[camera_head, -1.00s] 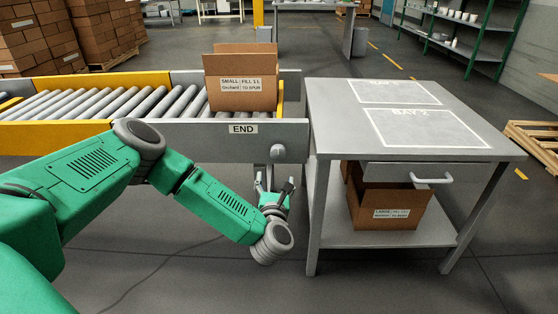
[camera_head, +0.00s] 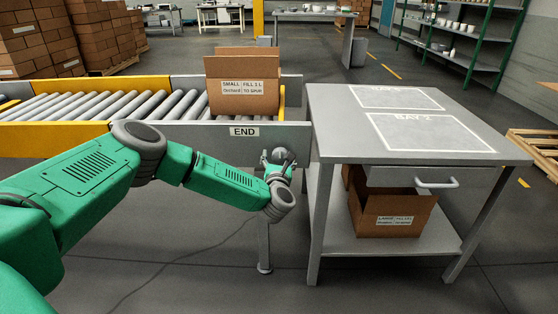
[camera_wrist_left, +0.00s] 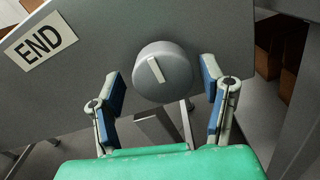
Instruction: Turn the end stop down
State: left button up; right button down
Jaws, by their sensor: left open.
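A round grey knob (camera_wrist_left: 160,70) with a pale line mark sits on the conveyor's grey side plate, right of the END label (camera_wrist_left: 40,45). In the head view the knob is mostly hidden by my gripper. My left gripper (camera_head: 279,157) is open at the knob; in the left wrist view its blue-padded fingers (camera_wrist_left: 163,85) stand on either side of the knob's lower part, with gaps showing. A narrow yellow piece (camera_head: 283,101), perhaps the end stop, stands upright at the end of the rollers, beside the box. My right gripper is out of view.
An open cardboard box (camera_head: 243,98) stands on the rollers (camera_head: 130,103) at the conveyor's end. A grey table (camera_head: 335,125) with marked bays stands just right, with another box (camera_head: 395,215) on its lower shelf. A conveyor leg (camera_head: 264,245) is below the gripper.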

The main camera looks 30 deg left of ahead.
pick_arm(q)
jog(key=shift+d+r, duration=0.1)
jog(key=shift+d, duration=0.25)
jog(key=c, duration=0.4)
jog(key=shift+d+r, duration=0.1)
jog(key=c, duration=0.8)
jog(key=shift+o, duration=0.2)
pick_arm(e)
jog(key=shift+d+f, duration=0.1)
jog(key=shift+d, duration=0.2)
